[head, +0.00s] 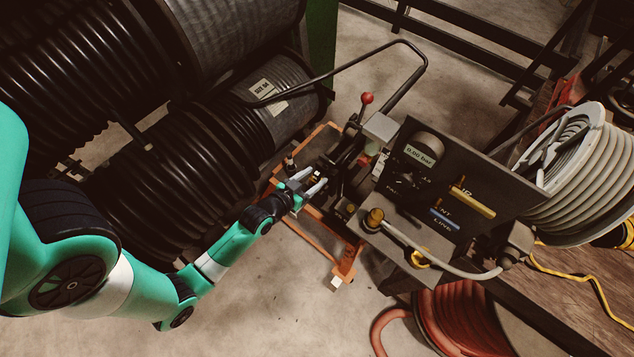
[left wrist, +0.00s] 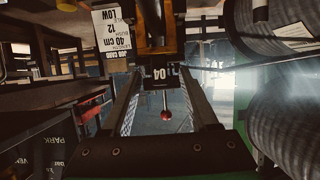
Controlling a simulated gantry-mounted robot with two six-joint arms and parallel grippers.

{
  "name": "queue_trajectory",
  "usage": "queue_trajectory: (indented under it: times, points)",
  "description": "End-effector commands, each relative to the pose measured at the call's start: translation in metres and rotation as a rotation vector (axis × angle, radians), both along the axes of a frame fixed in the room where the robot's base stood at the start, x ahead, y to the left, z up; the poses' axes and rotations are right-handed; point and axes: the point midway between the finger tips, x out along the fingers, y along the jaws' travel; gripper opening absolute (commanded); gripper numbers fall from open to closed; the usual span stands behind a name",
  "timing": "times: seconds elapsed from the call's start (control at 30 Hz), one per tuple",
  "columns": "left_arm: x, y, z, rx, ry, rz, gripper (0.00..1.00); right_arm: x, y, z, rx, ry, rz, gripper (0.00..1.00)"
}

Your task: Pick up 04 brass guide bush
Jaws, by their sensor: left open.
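My left gripper (head: 316,179) is open over the orange stand in the head view, its two pale fingers pointing at the dark fixture on it. In the left wrist view a "04" label (left wrist: 158,73) shows between the finger ends. A brass-coloured part (left wrist: 160,45), apparently the 04 brass guide bush, sits just above that label. It is dark there, and its full shape is cut off or hidden. In the head view the fingers and fixture mostly hide it. I cannot tell whether the fingers touch it. My right gripper is in neither view.
The orange stand (head: 345,262) carries a lever with a red knob (head: 367,98) behind the gripper. A dark panel reading 0.00 bar (head: 420,156) stands close on the right. Black hose reels (head: 165,165) crowd the left. A "40 cm" card (left wrist: 112,32) hangs in the left wrist view.

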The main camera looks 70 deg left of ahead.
Motion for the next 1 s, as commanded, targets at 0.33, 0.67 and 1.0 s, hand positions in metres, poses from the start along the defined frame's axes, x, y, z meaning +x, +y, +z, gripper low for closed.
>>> queue_trajectory:
  times: [0.33, 0.67, 1.0]
  points:
    - [0.0169, 0.0093, -0.0088, 0.000, 0.001, 0.000, 0.60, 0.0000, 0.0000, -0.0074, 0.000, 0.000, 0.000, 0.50]
    - [0.0167, 0.0092, -0.0086, 0.000, 0.001, 0.000, 0.06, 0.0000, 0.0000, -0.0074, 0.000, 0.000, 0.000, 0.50]
    - [0.0169, 0.0092, -0.0082, 0.001, 0.000, 0.000, 0.00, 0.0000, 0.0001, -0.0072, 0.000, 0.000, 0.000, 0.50]
